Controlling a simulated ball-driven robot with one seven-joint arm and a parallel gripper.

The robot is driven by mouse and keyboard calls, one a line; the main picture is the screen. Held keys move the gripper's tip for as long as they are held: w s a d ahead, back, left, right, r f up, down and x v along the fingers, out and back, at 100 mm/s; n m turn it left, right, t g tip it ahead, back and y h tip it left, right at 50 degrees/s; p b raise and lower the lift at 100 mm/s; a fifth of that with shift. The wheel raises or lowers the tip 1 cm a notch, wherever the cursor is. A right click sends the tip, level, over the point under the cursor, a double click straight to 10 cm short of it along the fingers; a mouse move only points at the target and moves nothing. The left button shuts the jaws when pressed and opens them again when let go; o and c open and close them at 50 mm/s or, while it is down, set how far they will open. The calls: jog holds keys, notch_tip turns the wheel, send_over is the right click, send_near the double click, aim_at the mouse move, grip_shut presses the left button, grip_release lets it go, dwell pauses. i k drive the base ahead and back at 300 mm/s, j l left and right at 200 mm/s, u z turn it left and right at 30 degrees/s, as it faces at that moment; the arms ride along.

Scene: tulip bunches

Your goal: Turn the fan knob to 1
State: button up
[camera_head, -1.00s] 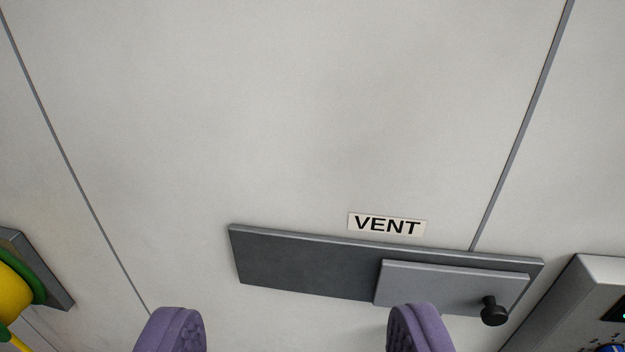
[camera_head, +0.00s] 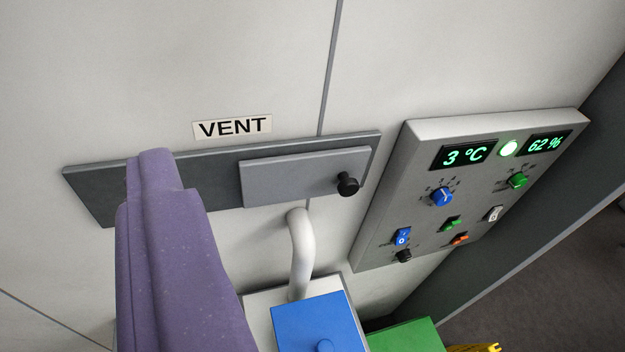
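A grey control panel (camera_head: 385,235) is on the wall at the right. It carries a blue knob (camera_head: 441,196) with a ring of marks, a green knob (camera_head: 517,180), and a small black knob (camera_head: 403,256) at the lower left, also with marks. The labels are too small to read, so I cannot tell which is the fan knob or its setting. My gripper (camera_head: 152,165) shows as purple finger shapes at the left, overlapping in this view, over the left end of the vent plate. It is well left of the panel and apart from the knobs. Its opening is hidden.
The VENT label (camera_head: 232,127) is above a dark vent plate (camera_head: 90,185) with a sliding cover (camera_head: 285,172) and black handle (camera_head: 347,185). Below are a white pipe (camera_head: 300,255), a blue box (camera_head: 320,325) and a green box (camera_head: 405,338). Displays (camera_head: 463,155) read 3 °C and 62 %.

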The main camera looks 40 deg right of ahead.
aim_at(404, 256)
jog(key=l+z, duration=0.15)
jog(key=z, duration=1.25)
